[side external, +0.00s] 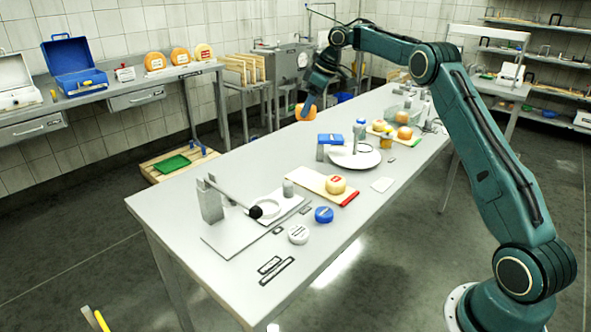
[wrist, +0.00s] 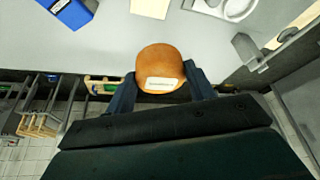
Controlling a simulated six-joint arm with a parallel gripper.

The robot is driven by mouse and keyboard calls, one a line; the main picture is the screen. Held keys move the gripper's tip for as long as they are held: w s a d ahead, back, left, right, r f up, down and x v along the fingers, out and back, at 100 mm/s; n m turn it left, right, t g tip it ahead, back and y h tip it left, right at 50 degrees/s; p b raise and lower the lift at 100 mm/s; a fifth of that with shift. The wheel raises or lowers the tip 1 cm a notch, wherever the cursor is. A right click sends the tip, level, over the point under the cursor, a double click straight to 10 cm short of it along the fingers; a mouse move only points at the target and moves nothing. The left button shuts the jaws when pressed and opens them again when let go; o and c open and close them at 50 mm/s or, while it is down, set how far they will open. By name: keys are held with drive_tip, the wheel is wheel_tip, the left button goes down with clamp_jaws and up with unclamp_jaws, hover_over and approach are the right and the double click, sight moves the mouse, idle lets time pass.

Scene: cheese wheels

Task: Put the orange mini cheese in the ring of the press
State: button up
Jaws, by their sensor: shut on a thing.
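The orange mini cheese (side external: 305,112) is between the fingers of my gripper (side external: 308,103), above the far left edge of the steel table. In the wrist view the cheese (wrist: 160,62) is round and orange with a white label, and a dark finger of my gripper (wrist: 160,88) presses on each side. The press (side external: 210,200) stands at the near left end of the table, with a grey post and a lever ending in a black knob. A pale ring (side external: 268,208) lies on its white base below the knob, partly hidden by it. The press is well away from my gripper.
A round white plate (side external: 355,158) and a blue-topped item (side external: 330,139) stand mid-table. More cheeses (side external: 404,132) are farther back.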

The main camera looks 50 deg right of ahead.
drive_tip(key=a+r+n, duration=0.1)
drive_tip(key=a+n, duration=0.1)
drive_tip(key=a, duration=0.9)
drive_tip(key=n+g+y, duration=0.1)
drive_tip(key=n, duration=0.2)
hover_over(270, 210)
drive_tip(key=shift+m, duration=0.3)
wheel_tip(270, 210, down, 16)
drive_tip(key=shift+r, duration=0.2)
drive_tip(key=shift+f, duration=0.15)
drive_tip(key=shift+f, duration=2)
drive_tip(key=shift+f, duration=0.1)
